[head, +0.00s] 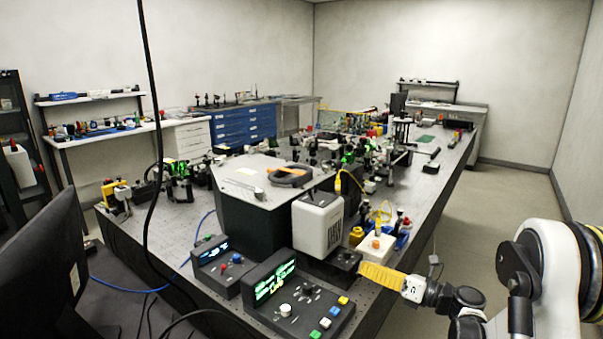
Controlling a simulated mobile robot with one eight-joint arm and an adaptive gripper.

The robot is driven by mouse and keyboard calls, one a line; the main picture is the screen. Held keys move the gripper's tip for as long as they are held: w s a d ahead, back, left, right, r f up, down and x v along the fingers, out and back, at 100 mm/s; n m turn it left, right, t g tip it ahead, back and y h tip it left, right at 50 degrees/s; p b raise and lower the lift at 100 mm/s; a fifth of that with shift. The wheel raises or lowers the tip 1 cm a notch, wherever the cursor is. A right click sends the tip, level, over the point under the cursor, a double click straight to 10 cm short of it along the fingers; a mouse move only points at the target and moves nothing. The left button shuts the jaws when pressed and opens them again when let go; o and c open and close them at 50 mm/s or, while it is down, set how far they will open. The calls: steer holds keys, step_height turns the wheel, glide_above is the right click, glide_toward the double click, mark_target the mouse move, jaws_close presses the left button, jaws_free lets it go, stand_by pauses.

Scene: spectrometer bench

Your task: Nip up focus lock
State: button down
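My arm comes in from the right edge, and my gripper (413,289) is small in the head view, at the near right side of the optical bench (395,255). A yellow ribbed piece (381,277) lies directly in front of it, against a black block (336,268). I cannot tell whether the gripper touches or holds this piece, or whether its fingers are open. I cannot pick out the focus lock with certainty. A white box-shaped instrument (318,226) stands just left of the black block.
Two control consoles, a larger one (295,295) and a smaller one (222,262), sit at the bench's near edge. A white box with an orange button (375,247) and a yellow pot (356,236) stand close behind the gripper. A dark monitor (45,270) fills the near left. Floor (510,190) right of the bench is clear.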

steer(key=shift+s+f+b, duration=0.15)
steer(key=shift+f+b, duration=0.25)
stand_by(0.4)
steer(key=shift+r, duration=0.35)
steer(key=shift+d, duration=0.1)
steer(key=v, duration=0.5)
steer(key=shift+s+d+b, duration=0.15)
steer(key=shift+d+b, duration=0.15)
steer(key=shift+d, duration=0.1)
steer(key=shift+r, duration=0.15)
